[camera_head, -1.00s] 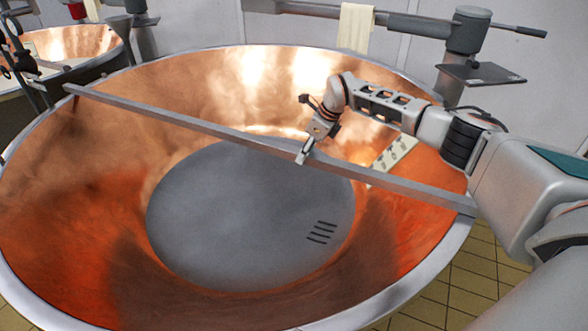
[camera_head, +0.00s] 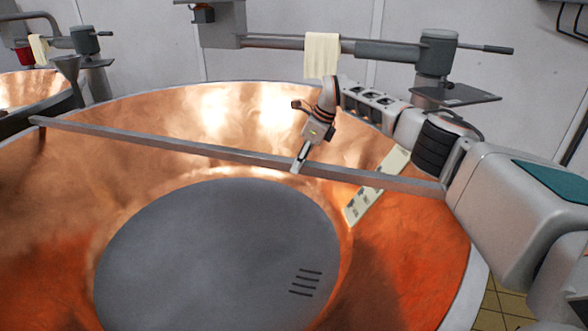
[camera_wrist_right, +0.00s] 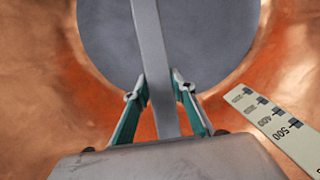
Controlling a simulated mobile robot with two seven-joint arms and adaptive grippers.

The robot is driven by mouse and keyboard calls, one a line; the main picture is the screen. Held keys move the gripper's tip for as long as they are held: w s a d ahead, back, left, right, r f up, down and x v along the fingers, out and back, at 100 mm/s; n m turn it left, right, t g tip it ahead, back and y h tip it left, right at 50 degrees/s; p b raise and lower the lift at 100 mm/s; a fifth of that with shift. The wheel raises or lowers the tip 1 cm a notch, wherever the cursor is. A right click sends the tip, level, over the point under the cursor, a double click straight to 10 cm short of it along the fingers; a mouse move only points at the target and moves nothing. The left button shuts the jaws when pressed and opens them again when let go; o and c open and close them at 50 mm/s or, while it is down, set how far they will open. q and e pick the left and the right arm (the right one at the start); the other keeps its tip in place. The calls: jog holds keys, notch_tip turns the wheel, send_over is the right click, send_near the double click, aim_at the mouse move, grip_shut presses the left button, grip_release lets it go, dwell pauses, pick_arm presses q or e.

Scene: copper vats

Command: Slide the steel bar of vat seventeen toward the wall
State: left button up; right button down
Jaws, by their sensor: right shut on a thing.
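The long grey steel bar (camera_head: 200,149) lies across the big copper vat (camera_head: 70,195), its left end at the far-left rim and its right end by the right rim. My right gripper (camera_head: 298,166) reaches over the vat from the right and is shut on the bar, right of its middle. In the right wrist view the bar (camera_wrist_right: 150,40) runs between the two green-backed fingers (camera_wrist_right: 159,88). No number shows on the vat. My right arm hides part of the right rim. My left gripper is out of view.
A pale measuring strip (camera_head: 362,205) stands inside the vat, crossing under the bar. Behind are a pipe arm with a cloth (camera_head: 322,55), a flat dark plate (camera_head: 456,94) and the grey wall (camera_head: 290,16). Another vat (camera_head: 30,88) stands at left.

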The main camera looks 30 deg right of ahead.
jog(key=shift+w+d+r, duration=0.1)
jog(key=shift+d+r, duration=0.05)
jog(key=shift+d, duration=0.2)
jog(key=c, duration=1.7)
grip_release()
jog(key=shift+w, duration=0.1)
jog(key=shift+a, duration=0.1)
jog(key=v, duration=1.2)
